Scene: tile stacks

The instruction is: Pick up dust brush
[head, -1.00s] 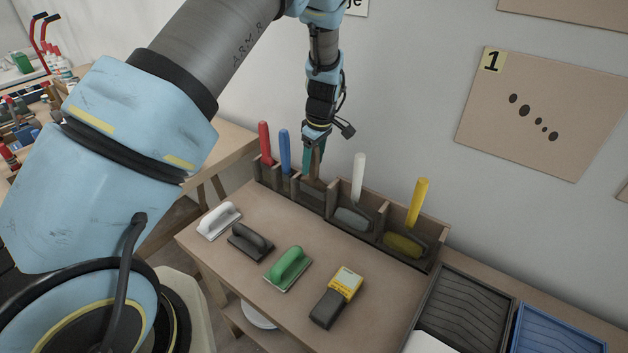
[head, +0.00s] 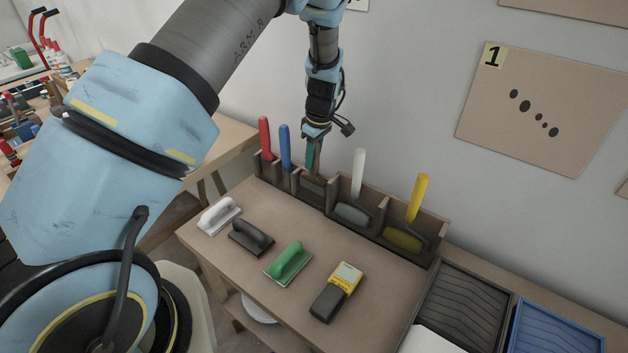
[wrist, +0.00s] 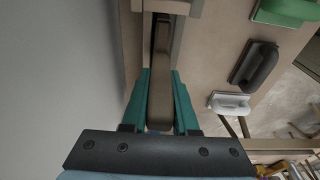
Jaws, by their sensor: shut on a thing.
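The dust brush (head: 317,160) appears to be the tool with a brown wooden handle, standing upright in the middle compartment of the wooden holder (head: 440,232). Its handle (wrist: 160,95) also shows in the wrist view, between the two teal fingers. My gripper (head: 313,150) points down from above and is shut on the upper part of this handle. The brush's lower part is in the compartment and is not clear to see.
Red (head: 265,138), blue (head: 285,147), white (head: 358,172) and yellow (head: 418,198) handled tools stand in the neighbouring compartments. Trays (head: 462,312) are at right. The wall is close behind.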

